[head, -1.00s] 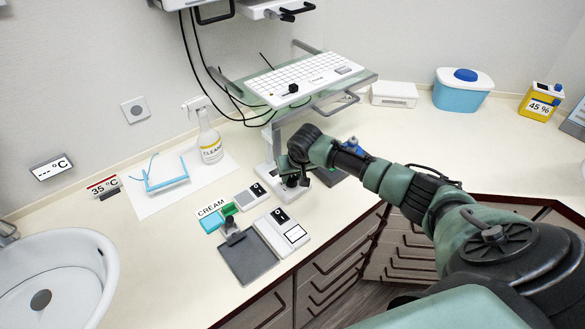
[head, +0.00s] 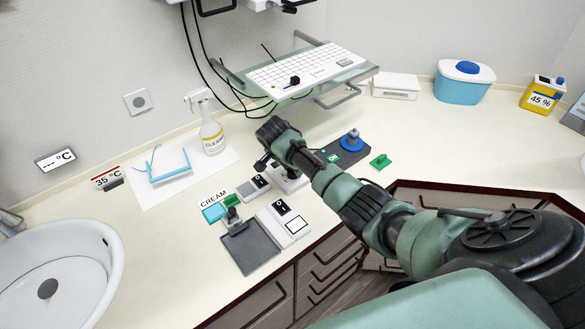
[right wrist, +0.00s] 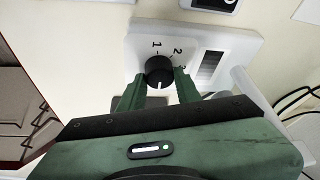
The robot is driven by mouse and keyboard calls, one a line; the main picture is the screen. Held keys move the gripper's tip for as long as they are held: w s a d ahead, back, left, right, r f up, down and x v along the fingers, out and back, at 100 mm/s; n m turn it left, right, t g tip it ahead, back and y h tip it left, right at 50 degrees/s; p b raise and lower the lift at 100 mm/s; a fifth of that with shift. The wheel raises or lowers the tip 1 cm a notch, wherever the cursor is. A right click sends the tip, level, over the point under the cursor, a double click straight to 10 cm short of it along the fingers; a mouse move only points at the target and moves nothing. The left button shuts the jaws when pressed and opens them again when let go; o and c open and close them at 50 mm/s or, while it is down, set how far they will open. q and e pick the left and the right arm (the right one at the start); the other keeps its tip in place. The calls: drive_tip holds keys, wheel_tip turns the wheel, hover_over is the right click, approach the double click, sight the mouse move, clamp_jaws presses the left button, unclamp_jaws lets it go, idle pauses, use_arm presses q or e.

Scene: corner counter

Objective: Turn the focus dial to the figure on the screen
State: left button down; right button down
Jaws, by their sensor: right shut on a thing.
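The dial (right wrist: 159,72) is a round black knob with a white line on a white unit (right wrist: 136,50), seen in the right wrist view. The figures 1, 2 and 3 are printed around it. The line points down toward my gripper, away from the figures. My right gripper (right wrist: 160,88) has its green fingers on both sides of the knob and is shut on it. A grey striped panel (right wrist: 208,66) is on the same unit; I can read no figure there. In the head view my right gripper (head: 266,163) partly hides this white unit (head: 292,181). My left gripper is not in view.
A white unit with a framed screen (head: 296,226), a dark pad (head: 250,248) and a cream holder (head: 214,212) stand at the front. A dark box with a blue knob (head: 351,140) and a green piece (head: 380,161) lie right. A keyboard shelf (head: 300,75) hangs above.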

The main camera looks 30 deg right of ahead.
drive_tip(key=shift+w+m+g, duration=0.1)
drive_tip(key=shift+m+g, duration=0.3)
drive_tip(key=shift+m, duration=0.7)
drive_tip(key=c, duration=1)
unclamp_jaws()
drive_tip(key=b+v, duration=0.2)
drive_tip(key=v, duration=0.5)
drive_tip(key=shift+r, duration=0.4)
drive_tip(key=shift+a+f, duration=0.1)
drive_tip(key=shift+a, duration=0.05)
